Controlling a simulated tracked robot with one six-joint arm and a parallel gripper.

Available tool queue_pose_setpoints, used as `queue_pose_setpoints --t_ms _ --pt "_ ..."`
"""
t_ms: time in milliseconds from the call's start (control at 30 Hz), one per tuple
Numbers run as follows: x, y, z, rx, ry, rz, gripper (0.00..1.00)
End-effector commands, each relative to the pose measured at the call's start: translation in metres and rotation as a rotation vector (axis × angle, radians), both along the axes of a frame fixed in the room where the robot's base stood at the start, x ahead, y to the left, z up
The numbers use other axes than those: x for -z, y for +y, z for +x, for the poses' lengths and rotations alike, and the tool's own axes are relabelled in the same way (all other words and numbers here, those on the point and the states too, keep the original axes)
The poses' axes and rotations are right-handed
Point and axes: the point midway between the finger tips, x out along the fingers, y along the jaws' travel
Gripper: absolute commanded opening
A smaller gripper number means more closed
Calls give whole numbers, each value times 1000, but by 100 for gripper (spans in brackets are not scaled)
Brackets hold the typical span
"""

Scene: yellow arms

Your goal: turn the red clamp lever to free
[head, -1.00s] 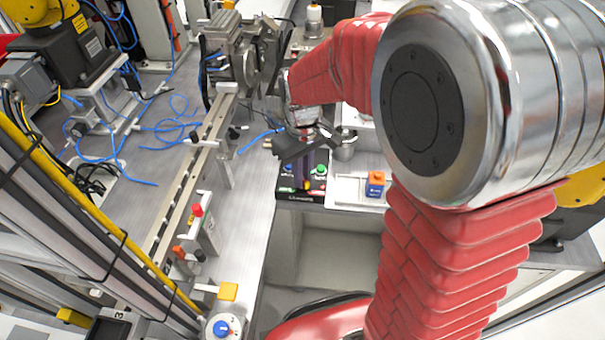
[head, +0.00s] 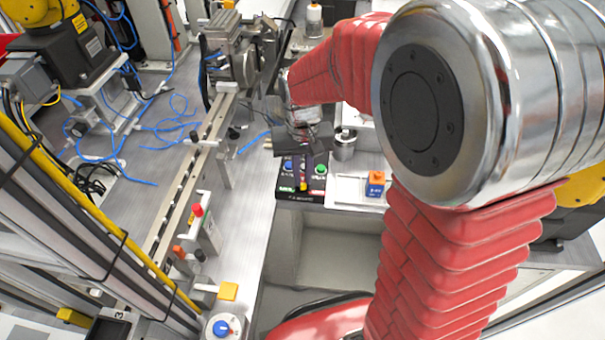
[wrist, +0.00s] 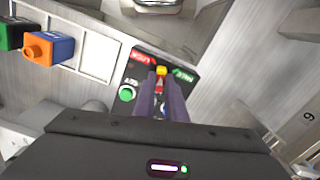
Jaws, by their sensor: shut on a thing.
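The red clamp lever (wrist: 160,86) has a yellow tip and sits on a small black panel (head: 287,197). In the wrist view its tip lies between a red label (wrist: 143,57) on the left and a green label (wrist: 185,74) on the right. The label words are too small to read surely. My gripper (wrist: 161,95) reaches down over the panel with its two purple fingers shut on the lever. The fingers hide most of the lever's body. In the head view my gripper (head: 303,172) stands over the middle of the panel.
A green button (head: 320,168) and a blue button (head: 287,165) flank the fingers. A white tray (head: 347,190) with an orange-and-blue block (head: 375,184) stands to the right. A metal cylinder (head: 345,146) stands close behind. A rail (head: 190,178) runs along the left.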

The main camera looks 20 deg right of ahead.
Motion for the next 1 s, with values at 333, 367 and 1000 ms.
queue_pose_setpoints --t_ms 333,367,1000 --pt "0 0 0 330 1 0 0" --pt "0 0 0 358 1 0 0" --pt "1 1 0 927 1 0 0"
